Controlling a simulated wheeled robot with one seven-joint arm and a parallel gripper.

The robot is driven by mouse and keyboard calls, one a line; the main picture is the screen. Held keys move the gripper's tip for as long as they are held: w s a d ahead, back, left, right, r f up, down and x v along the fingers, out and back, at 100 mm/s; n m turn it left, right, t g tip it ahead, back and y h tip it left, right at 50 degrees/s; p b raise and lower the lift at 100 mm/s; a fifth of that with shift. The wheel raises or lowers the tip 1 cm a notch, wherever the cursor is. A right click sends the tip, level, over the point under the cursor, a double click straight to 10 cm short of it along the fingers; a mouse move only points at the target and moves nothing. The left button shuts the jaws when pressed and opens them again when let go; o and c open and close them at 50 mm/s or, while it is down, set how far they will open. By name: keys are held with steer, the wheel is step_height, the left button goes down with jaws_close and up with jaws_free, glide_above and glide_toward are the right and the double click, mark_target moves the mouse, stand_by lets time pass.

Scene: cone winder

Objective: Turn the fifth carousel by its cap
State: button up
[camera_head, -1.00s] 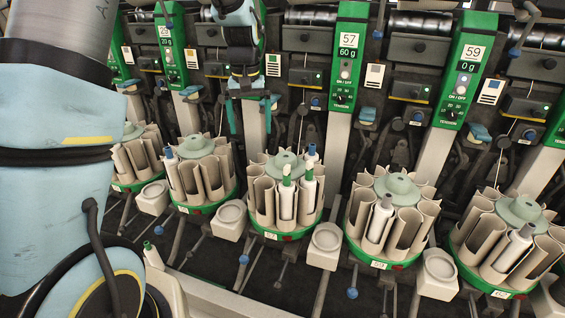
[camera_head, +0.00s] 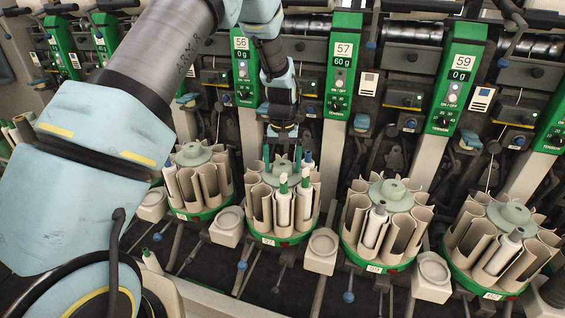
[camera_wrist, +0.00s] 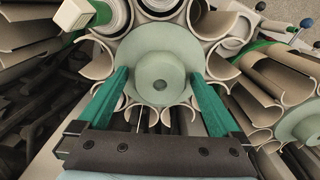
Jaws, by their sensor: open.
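The carousel under my gripper is a ring of beige troughs on a green base (camera_head: 275,240), near the middle of the head view. Its pale green round cap (camera_head: 281,171) is at its top centre. The cap fills the middle of the wrist view (camera_wrist: 160,62), with a small central hole. My gripper (camera_head: 283,160) points down over this carousel. In the wrist view my gripper (camera_wrist: 160,76) is open, one green finger on each side of the cap's near part. I cannot tell whether the fingers touch it. The pictures do not show whether this carousel is the fifth.
Green-topped white bobbins (camera_head: 283,206) stand in this carousel's troughs, close to my gripper. Similar carousels stand left (camera_head: 198,178) and right (camera_head: 385,215). Pale cup stands (camera_head: 321,250) sit between them. Green machine panels (camera_head: 343,65) rise behind.

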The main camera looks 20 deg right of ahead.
steer(key=shift+f, duration=0.4)
steer(key=shift+c, duration=0.2)
jaws_close()
stand_by(0.4)
